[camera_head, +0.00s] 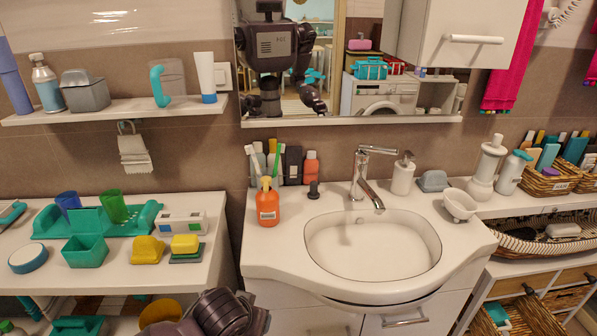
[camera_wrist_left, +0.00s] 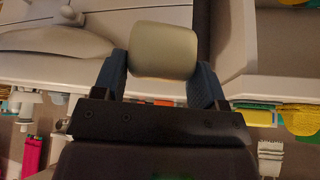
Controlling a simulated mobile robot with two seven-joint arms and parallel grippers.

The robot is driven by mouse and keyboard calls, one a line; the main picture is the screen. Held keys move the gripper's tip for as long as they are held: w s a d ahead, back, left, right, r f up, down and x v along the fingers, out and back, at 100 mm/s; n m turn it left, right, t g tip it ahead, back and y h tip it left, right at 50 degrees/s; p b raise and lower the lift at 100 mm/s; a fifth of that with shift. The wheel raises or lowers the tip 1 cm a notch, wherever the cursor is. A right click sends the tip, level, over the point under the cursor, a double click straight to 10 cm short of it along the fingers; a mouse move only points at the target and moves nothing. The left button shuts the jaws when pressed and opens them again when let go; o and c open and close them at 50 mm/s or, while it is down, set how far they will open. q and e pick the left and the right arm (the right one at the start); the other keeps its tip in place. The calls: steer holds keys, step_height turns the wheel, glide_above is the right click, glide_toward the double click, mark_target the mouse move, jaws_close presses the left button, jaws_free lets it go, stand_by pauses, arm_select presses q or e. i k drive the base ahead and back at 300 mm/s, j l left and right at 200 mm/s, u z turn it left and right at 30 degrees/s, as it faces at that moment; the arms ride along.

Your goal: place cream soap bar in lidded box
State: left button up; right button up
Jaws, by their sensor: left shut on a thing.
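The cream soap bar (camera_wrist_left: 163,50) is a pale rounded block in the left wrist view. My left gripper (camera_wrist_left: 160,77) is shut on it, with one blue-grey finger against each side. In the head view only dark parts of my left arm show at the bottom edge; the fingertips and soap are out of sight there. A grey box with a sloped top (camera_head: 86,94) stands on the upper left wall shelf; I cannot tell for sure whether it is the lidded box. My right gripper is not in view.
The left counter holds a teal open box (camera_head: 85,251), a teal tray (camera_head: 80,222) and several small items. The washbasin (camera_head: 372,250) stands centre, with an orange bottle (camera_head: 267,205) and a tall tap (camera_head: 363,178). Wicker baskets (camera_head: 548,184) stand at right. The basin bowl is clear.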

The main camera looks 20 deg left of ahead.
mark_target(91, 257)
steer(key=k+j+z, duration=0.2)
steer(key=j, duration=0.4)
steer(key=k+j+z, duration=0.15)
steer(key=j, duration=0.4)
steer(key=k+j+z, duration=0.2)
steer(key=j, duration=0.3)
steer(key=k+j+z, duration=0.2)
steer(key=k+j, duration=0.15)
steer(key=j, duration=0.15)
steer(key=k+j+z, duration=0.2)
steer(key=j, duration=0.25)
steer(key=k, duration=0.1)
